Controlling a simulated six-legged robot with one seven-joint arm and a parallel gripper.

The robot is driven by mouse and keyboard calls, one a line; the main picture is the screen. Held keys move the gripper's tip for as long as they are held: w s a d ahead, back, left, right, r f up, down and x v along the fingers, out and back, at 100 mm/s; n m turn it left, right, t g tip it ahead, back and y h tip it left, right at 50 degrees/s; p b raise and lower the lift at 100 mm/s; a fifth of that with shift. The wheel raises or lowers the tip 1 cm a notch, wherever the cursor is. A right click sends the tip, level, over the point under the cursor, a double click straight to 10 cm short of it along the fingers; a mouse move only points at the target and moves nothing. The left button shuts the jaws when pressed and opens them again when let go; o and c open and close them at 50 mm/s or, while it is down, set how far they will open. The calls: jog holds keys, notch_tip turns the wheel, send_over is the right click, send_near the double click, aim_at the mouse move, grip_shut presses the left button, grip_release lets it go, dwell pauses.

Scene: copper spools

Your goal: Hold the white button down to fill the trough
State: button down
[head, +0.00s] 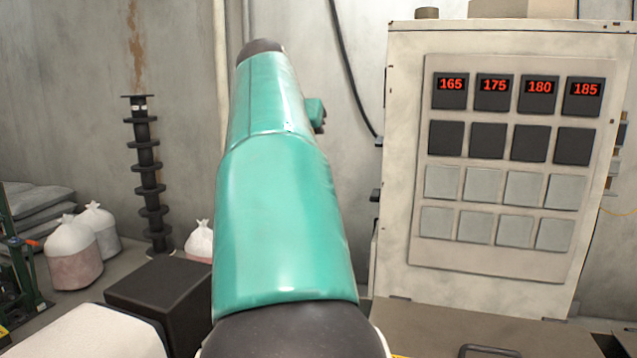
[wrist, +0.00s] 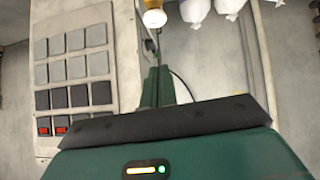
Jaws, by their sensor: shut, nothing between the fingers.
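No white button and no trough can be made out for certain in either view. My gripper (wrist: 156,80) shows in the wrist view as a narrow green and dark part beyond my green wrist housing, with its fingers together and nothing seen between them. It points toward bare wall beside the control cabinet (wrist: 122,50) and appears to touch nothing.
The pale cabinet (head: 405,200) at right has red displays reading 165 to 185 above dark and light grey squares. A black ribbed post (head: 148,180) and white bags (head: 75,255) stand at left. A dark box (head: 160,295) is near the front. A white-and-yellow object (wrist: 154,12) shows in the wrist view.

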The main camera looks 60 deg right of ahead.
jog(key=x, duration=0.4)
jog(key=a+f+x, duration=0.1)
jog(key=x, duration=0.7)
jog(key=shift+s+a+f, duration=0.2)
jog(key=shift+f, duration=0.2)
jog(key=shift+w+d+f, duration=0.1)
jog(key=shift+d+f, duration=0.05)
jog(key=shift+f, duration=0.35)
jog(key=shift+f, duration=0.1)
jog(key=shift+f, duration=1.05)
dwell(4.8)
